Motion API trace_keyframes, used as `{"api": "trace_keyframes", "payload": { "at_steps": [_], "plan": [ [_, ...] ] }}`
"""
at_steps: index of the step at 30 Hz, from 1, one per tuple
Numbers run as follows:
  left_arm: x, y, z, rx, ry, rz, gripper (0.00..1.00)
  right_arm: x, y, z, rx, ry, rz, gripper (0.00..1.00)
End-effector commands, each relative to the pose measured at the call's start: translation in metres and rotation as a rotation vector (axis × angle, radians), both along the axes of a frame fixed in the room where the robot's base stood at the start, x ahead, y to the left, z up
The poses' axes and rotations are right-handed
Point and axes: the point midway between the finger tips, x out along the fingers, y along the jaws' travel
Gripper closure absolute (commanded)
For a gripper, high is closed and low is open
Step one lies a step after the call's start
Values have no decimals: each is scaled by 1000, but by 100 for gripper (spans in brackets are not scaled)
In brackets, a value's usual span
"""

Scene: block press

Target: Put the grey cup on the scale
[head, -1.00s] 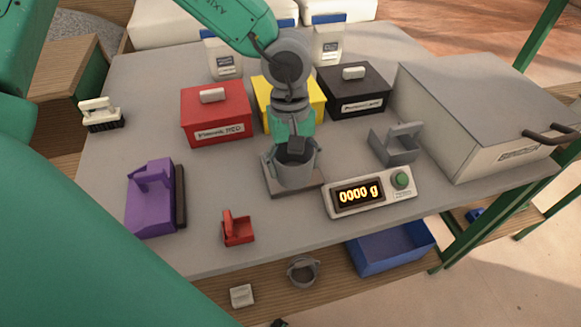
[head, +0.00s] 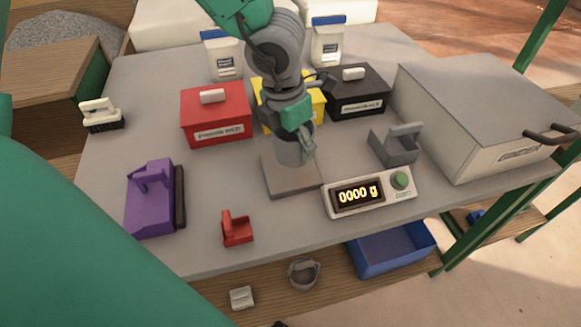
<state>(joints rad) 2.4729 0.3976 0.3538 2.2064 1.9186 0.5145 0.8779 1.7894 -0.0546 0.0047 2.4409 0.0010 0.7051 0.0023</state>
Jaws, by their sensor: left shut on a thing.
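The grey cup (head: 290,152) is upright in my left gripper (head: 306,142), which is shut on its wall and hides part of the rim. The scale has a flat grey plate (head: 290,185) and a display unit (head: 368,193) in front right that reads 0000 g. The cup appears over the back part of the plate; whether its base touches the plate I cannot tell. My right gripper is not in view.
Red (head: 216,122), yellow (head: 264,102) and black (head: 352,97) boxes stand behind. A grey holder (head: 394,150) is to the right. A red holder (head: 237,230) and purple block (head: 150,205) are front left. A pot (head: 303,273) sits below.

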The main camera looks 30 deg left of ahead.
Motion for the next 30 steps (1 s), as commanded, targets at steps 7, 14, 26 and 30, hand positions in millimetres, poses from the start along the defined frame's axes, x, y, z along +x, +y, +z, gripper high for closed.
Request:
{"api": "trace_keyframes", "payload": {
  "at_steps": [7, 14, 26, 30],
  "plan": [
    [8, 7, 11, -1, -2, 552, 79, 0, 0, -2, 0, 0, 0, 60],
    [14, 13, 22, -5, -1, 1086, 79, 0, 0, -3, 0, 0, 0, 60],
    [17, 18, 11, 0, 2, 1459, 79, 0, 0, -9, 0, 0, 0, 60],
    [17, 18, -16, -1, 2, 1458, 79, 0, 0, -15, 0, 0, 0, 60]
  ]
}}
